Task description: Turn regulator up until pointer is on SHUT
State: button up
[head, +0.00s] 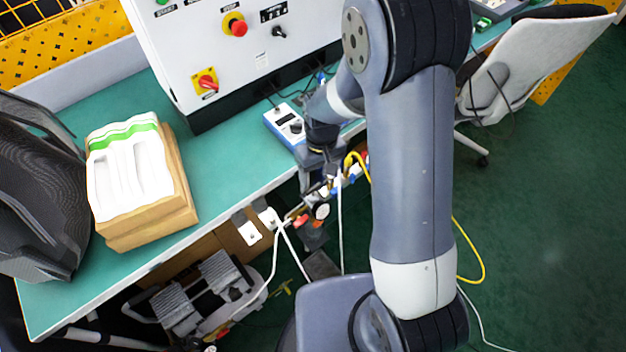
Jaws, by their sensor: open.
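My arm reaches over the green bench's front edge, and my gripper (326,184) points down at a cluster of small fittings there. The gripper is open, and I see nothing held in it. Just below it is a small round gauge (321,210) with a pale face. A dark fitting (313,236) hangs under the gauge; it may be the regulator, but I cannot tell for sure. Whether the fingers touch anything is unclear. I cannot make out a pointer or a SHUT mark; the parts are small and partly hidden by my arm.
A blue-and-white instrument box (284,124) stands on the bench (226,165) beside my wrist. A white control panel (215,50) stands behind. White tubes and a yellow hose (470,250) hang near the fittings. Green floor is open at right.

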aim_at(313, 187)
jog(key=f, duration=0.3)
jog(key=w+a+f+n, duration=0.1)
jog(key=f, duration=0.2)
jog(key=f+n+t+p, duration=0.1)
jog(key=f, duration=0.2)
jog(key=shift+w+a, duration=0.2)
dwell(0.3)
jog(key=c, duration=1)
jog(key=shift+f, duration=0.1)
